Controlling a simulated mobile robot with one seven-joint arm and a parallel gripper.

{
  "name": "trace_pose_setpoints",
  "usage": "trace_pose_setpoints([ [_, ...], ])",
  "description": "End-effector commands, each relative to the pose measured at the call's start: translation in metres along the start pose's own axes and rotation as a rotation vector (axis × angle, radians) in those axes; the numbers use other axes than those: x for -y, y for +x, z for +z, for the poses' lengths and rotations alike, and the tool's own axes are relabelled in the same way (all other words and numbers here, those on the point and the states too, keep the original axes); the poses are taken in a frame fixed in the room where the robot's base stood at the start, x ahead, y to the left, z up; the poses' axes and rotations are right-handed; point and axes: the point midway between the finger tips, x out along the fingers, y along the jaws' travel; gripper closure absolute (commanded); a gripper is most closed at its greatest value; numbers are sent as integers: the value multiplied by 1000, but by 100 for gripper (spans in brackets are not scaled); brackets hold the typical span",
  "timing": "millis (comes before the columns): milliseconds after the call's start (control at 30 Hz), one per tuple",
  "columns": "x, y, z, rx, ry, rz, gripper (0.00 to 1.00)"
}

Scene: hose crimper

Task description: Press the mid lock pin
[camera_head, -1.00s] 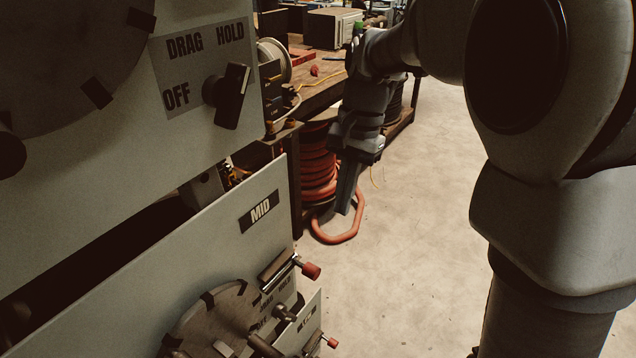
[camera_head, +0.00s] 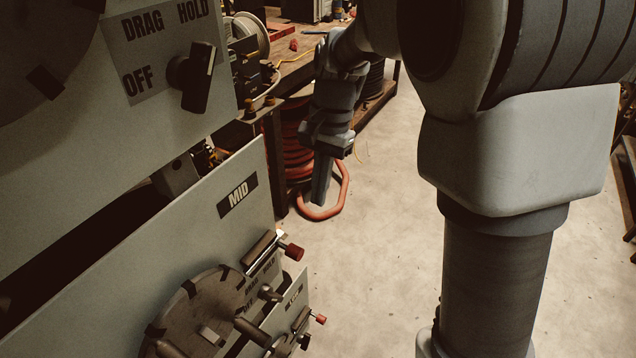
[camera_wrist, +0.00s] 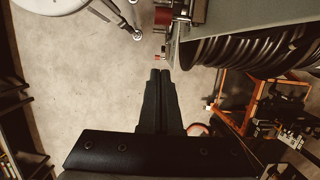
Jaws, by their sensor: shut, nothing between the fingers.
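The mid lock pin (camera_head: 293,252) is a red-tipped metal pin sticking out to the right from a holder on the grey panel marked MID (camera_head: 237,196). My gripper (camera_head: 320,200) is shut and empty, pointing down beyond the panel's right edge, above and to the right of the pin in the head view. It is apart from the pin. In the wrist view the closed fingers (camera_wrist: 160,73) point towards the panel side. Two red tips show there, a larger one (camera_wrist: 163,15) and a smaller one (camera_wrist: 158,58); I cannot tell surely which is the mid pin.
A lower panel carries another red-tipped pin (camera_head: 320,319). A round dial (camera_head: 205,310) with handles sits left of the mid pin. A black OFF/DRAG/HOLD knob (camera_head: 197,78) is above. A red hose coil (camera_head: 335,190) lies behind my gripper.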

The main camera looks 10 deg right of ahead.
Motion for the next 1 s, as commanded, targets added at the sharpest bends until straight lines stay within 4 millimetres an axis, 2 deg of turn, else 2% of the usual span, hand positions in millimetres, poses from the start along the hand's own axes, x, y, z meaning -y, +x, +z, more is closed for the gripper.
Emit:
trace_pose_setpoints([
  [100, -1, 28, 1, 4, 1, 3, 100],
  [267, -1, 61, 1, 3, 0, 4, 100],
  [400, 0, 63, 24, 1, -3, 0, 100],
  [533, 0, 66, 35, 0, -1, -1, 100],
  [1000, 0, 68, 40, 0, 0, 0, 100],
])
